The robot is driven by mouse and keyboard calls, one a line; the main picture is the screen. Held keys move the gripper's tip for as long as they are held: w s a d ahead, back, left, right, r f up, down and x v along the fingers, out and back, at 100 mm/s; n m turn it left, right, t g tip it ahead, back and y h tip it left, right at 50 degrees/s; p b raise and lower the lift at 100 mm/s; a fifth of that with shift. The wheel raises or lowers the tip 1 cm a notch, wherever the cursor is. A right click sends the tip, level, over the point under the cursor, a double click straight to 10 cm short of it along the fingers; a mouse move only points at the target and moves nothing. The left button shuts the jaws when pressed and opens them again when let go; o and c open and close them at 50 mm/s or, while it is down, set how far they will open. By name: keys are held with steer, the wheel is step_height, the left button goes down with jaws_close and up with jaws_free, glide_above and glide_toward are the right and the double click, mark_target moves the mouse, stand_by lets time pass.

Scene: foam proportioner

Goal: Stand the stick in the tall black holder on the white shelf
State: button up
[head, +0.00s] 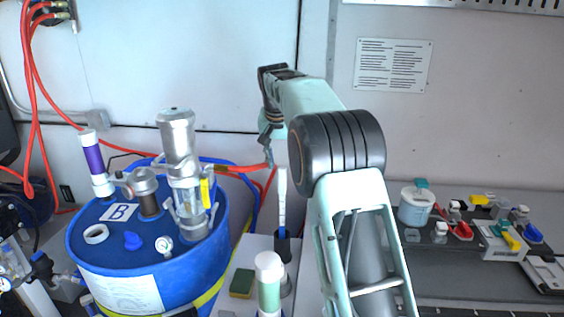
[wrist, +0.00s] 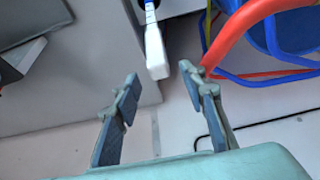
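The white stick (head: 282,200) stands upright in the tall black holder (head: 283,248) on the white shelf (head: 258,243). In the wrist view, the stick's white end (wrist: 156,55) points toward my gripper, with a blue part behind it. My gripper (head: 267,152) is above and slightly left of the stick's top in the head view. In the wrist view my gripper (wrist: 159,76) is open, its two fingers spread wide with nothing between them. The stick's end appears just beyond the fingertips, apart from both. The stick's lower end is hidden inside the holder.
A green sponge (head: 242,283) and a white-capped bottle (head: 268,280) are beside the holder. A blue drum (head: 130,262) with fittings stands to the left. A red hose (wrist: 240,28) passes close to the right finger. A bench (head: 460,270) with small items is on the right.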

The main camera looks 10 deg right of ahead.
steer(key=v, duration=1.2)
steer(key=shift+a+f, duration=0.1)
